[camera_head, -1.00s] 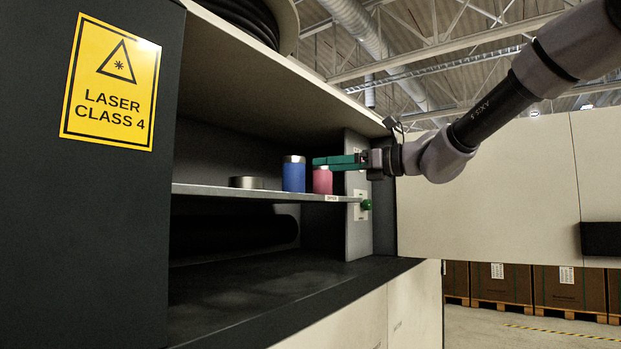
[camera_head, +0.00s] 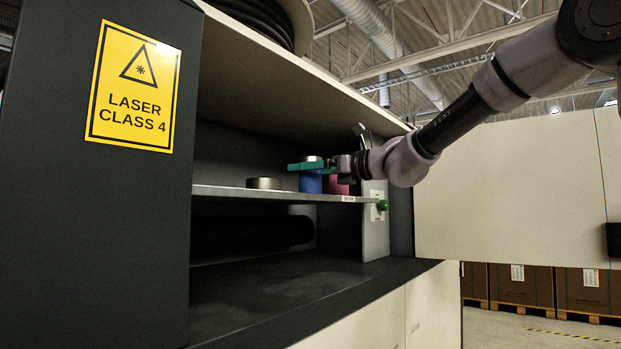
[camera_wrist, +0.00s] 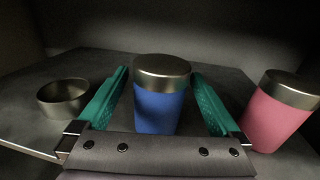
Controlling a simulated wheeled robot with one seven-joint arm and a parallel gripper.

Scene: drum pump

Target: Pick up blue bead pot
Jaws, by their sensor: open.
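The blue bead pot (camera_head: 311,182) has a silver metal lid and stands upright on the cabinet shelf. In the wrist view the blue pot (camera_wrist: 158,105) stands between the two green fingers of my gripper (camera_wrist: 163,95), with a gap visible on each side. My gripper (camera_head: 306,166) is open and level with the upper part of the pot. In the head view a green finger crosses in front of the pot, just below its lid.
A pink pot (camera_wrist: 279,115) with a metal lid stands close outside the right finger. An empty round metal dish (camera_wrist: 64,98) sits left of the left finger. The thin shelf (camera_head: 230,191) lies inside a dark cabinet with a green knob (camera_head: 382,205) at the right.

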